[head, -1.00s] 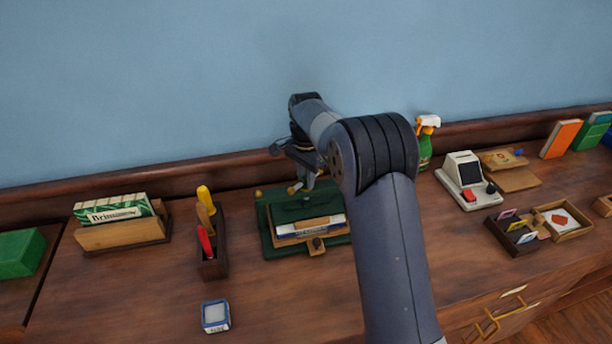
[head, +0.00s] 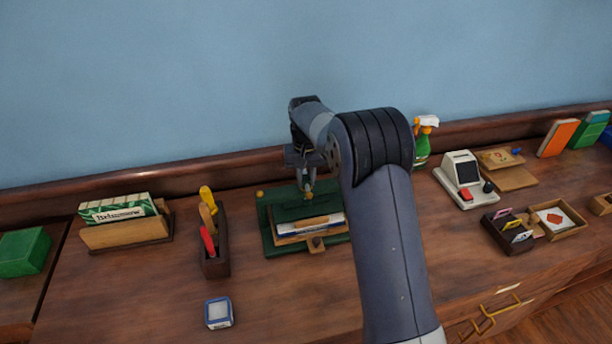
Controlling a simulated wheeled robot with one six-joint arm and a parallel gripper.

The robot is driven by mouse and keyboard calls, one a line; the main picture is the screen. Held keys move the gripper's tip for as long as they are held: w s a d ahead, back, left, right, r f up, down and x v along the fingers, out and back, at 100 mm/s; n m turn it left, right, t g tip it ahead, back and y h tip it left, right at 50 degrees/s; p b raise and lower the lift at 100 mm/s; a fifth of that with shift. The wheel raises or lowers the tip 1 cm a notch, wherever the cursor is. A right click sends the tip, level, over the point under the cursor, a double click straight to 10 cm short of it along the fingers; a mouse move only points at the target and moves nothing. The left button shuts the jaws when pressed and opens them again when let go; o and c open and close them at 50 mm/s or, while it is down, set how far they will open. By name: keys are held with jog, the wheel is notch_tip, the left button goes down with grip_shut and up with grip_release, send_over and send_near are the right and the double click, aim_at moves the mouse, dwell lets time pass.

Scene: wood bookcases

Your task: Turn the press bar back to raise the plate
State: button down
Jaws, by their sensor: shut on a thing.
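The green press (head: 268,231) stands on the wooden top near the wall, with a dark green plate (head: 297,213) in its middle. Below the plate, a book (head: 305,229) with a white and blue spine lies on a wooden board. My gripper (head: 307,186) points down at the back of the press, above the plate. It is shut on the press bar, which is mostly hidden by the fingers and arm. A brass knob (head: 260,194) shows at the press's back left corner. My arm covers the right side of the press.
A dark wooden caddy (head: 215,262) with yellow- and red-handled tools stands left of the press. A small blue and white box (head: 218,313) lies in front. A green spray bottle (head: 423,150) and a white card machine (head: 460,180) stand to the right. The front middle is clear.

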aim_at(306, 177)
jog(key=n, duration=0.5)
jog(key=shift+n, duration=0.3)
jog(key=n, duration=0.5)
jog(key=shift+p, duration=0.35)
jog(key=shift+n, duration=0.4)
jog(key=c, duration=1.3)
grip_release()
notch_tip(306, 177, up, 11)
jog(key=shift+f+b, duration=0.1)
jog(key=shift+b, duration=0.5)
